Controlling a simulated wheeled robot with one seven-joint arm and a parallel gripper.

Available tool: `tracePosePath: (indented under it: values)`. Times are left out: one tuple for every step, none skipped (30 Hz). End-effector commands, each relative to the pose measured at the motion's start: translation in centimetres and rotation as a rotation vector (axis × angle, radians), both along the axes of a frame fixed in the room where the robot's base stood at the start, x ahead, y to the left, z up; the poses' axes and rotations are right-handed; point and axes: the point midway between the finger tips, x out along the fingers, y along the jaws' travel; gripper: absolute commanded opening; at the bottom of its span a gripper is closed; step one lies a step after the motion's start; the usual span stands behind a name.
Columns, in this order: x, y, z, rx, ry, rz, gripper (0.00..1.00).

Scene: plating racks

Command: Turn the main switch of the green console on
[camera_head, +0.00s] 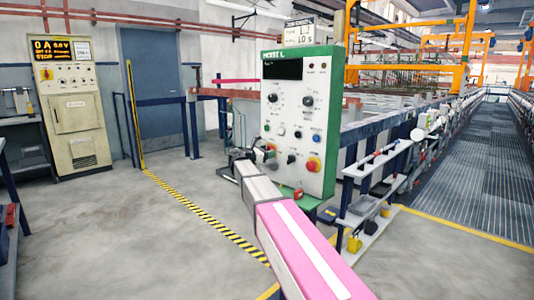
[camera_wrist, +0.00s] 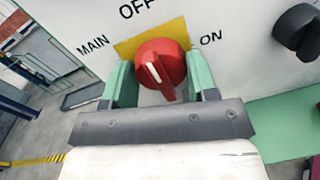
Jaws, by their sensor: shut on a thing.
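The green console (camera_head: 329,130) stands in the middle of the head view, with a white front panel full of knobs, buttons and a dark display. In the wrist view its main switch (camera_wrist: 170,58) is a round red knob with a raised handle and a white mark, on a yellow plate (camera_wrist: 124,47). "MAIN", "OFF" and "ON" are printed around it. The white mark points up and left, toward the OFF side, not ON. My gripper (camera_wrist: 158,71) has its green fingers on both sides of the knob, shut on it. In the head view my gripper (camera_head: 258,152) is at the panel's lower left.
A black knob (camera_wrist: 297,27) sits right of the switch in the wrist view. A beige cabinet (camera_head: 75,115) stands at the far left. A low shelf rack (camera_head: 375,185) stands close right of the console. Open floor lies left.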

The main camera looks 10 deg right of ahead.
Motion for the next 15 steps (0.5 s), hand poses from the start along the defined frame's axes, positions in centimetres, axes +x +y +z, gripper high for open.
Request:
tracePosePath:
  values:
    - [-0.04,-0.01,-0.01,0.003,-0.005,-0.002,0.29]
    - [-0.04,-0.01,-0.01,0.006,-0.008,-0.002,0.29]
    - [-0.05,-0.01,0.0,0.011,-0.015,-0.002,0.29]
    - [-0.05,-0.01,0.0,0.015,-0.02,-0.002,0.29]
    - [-0.05,-0.02,0.0,0.021,-0.028,-0.001,0.29]
    - [-0.06,-0.02,0.01,0.03,-0.041,-0.002,0.29]
    - [-0.06,-0.02,0.01,0.038,-0.052,-0.002,0.29]
    - [-0.07,-0.02,0.01,0.047,-0.065,-0.002,0.29]
    - [-0.07,-0.02,0.02,0.061,-0.083,-0.002,0.29]
    - [-0.08,-0.03,0.02,0.072,-0.099,-0.002,0.29]
    - [-0.08,-0.03,0.02,0.084,-0.115,-0.002,0.29]
    - [-0.09,-0.03,0.03,0.101,-0.14,-0.002,0.29]
    - [-0.1,-0.04,0.03,0.116,-0.159,-0.002,0.29]
    - [-0.11,-0.04,0.03,0.131,-0.18,-0.003,0.29]
    - [-0.12,-0.05,0.03,0.152,-0.209,-0.002,0.29]
